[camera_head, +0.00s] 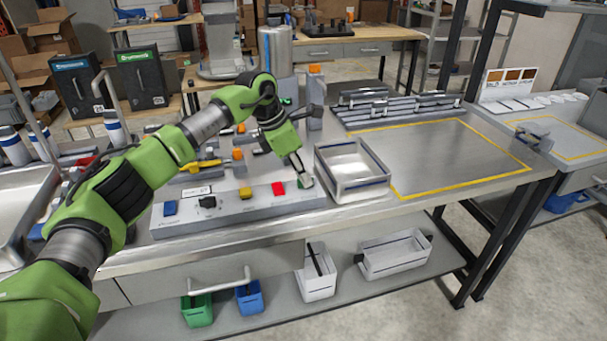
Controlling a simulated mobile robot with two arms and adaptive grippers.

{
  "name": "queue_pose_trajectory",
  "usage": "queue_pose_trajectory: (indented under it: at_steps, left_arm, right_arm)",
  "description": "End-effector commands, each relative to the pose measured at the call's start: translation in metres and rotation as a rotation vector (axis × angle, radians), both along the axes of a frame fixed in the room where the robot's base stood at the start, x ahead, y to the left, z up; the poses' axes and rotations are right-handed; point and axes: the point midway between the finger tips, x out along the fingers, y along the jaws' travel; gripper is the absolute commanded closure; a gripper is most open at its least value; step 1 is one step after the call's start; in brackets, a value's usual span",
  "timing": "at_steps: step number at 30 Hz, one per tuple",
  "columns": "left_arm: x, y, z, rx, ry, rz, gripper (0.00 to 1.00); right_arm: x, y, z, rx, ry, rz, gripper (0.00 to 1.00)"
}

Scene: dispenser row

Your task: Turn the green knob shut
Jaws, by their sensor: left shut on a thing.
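A grey control panel (238,217) lies along the front of the steel bench, with a row of coloured parts on top. The green knob (307,183) is at the panel's right end and is mostly hidden by my left gripper. My left gripper (303,178) reaches down over it from behind and is shut on it. The knob's turn angle cannot be made out. My right gripper is not in view.
A blue (170,208), a black (207,202), a yellow (246,193) and a red part (278,188) sit along the panel. A metal tray (351,187) stands close to its right. The yellow-outlined bench area (450,155) is clear.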

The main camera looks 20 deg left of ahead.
Motion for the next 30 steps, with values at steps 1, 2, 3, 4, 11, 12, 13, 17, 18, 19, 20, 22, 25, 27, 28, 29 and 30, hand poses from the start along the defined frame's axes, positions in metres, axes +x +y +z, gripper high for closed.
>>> queue_pose_trajectory:
  at_steps: [1, 2, 3, 4, 11, 12, 13, 17, 18, 19, 20, 22, 25, 27, 28, 29, 30]
  left_arm:
    - [0.0004, 0.0008, 0.0008, 0.001, 0.0, -0.011, 1.0]
    - [0.0005, 0.0009, 0.0008, 0.001, 0.0, -0.017, 1.0]
    - [0.0005, 0.001, 0.0007, 0.001, 0.0, -0.026, 1.0]
    - [0.0006, 0.0011, 0.0006, 0.002, -0.001, -0.031, 1.0]
    - [0.0006, 0.0013, 0.0004, 0.002, -0.001, -0.048, 1.0]
    - [0.0005, 0.0012, 0.0003, 0.002, -0.001, -0.048, 1.0]
    - [0.0005, 0.0012, 0.0003, 0.002, -0.001, -0.048, 1.0]
    - [0.0005, 0.0012, 0.0003, 0.003, -0.002, -0.047, 1.0]
    - [0.0005, 0.0012, 0.0003, 0.003, -0.002, -0.047, 1.0]
    - [0.0005, 0.0012, 0.0003, 0.004, -0.002, -0.047, 1.0]
    - [0.0005, 0.0012, 0.0003, 0.003, -0.002, -0.046, 0.82]
    - [0.0005, 0.0012, 0.0003, 0.003, -0.002, -0.046, 0.73]
    - [0.0004, 0.0009, 0.0001, 0.002, -0.001, -0.046, 0.73]
    - [0.0004, 0.0009, 0.0001, 0.002, -0.001, -0.046, 0.73]
    - [0.0004, 0.0008, 0.0, 0.002, -0.001, -0.046, 0.73]
    - [0.0004, 0.0008, 0.0, 0.002, -0.001, -0.046, 0.73]
    - [0.0003, 0.0007, 0.0002, 0.002, -0.001, -0.046, 0.73]
  right_arm:
    - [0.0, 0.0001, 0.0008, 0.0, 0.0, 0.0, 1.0]
    - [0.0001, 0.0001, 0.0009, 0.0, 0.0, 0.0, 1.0]
    - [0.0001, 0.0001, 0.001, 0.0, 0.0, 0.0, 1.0]
    - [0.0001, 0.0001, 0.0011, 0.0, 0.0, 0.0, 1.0]
    - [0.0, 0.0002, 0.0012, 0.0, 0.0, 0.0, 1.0]
    - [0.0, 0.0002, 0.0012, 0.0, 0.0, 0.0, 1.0]
    - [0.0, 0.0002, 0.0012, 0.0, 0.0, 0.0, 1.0]
    - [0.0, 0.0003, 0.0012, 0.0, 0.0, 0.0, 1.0]
    - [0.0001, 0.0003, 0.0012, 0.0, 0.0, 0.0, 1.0]
    - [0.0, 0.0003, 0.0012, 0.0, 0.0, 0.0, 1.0]
    - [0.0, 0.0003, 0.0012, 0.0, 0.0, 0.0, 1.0]
    - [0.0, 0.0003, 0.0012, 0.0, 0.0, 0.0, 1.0]
    - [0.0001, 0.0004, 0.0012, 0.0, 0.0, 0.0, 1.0]
    - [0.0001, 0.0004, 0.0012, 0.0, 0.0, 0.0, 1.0]
    - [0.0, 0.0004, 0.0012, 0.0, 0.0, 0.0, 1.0]
    - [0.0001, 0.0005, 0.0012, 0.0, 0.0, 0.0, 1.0]
    - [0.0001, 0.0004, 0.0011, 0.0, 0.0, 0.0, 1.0]
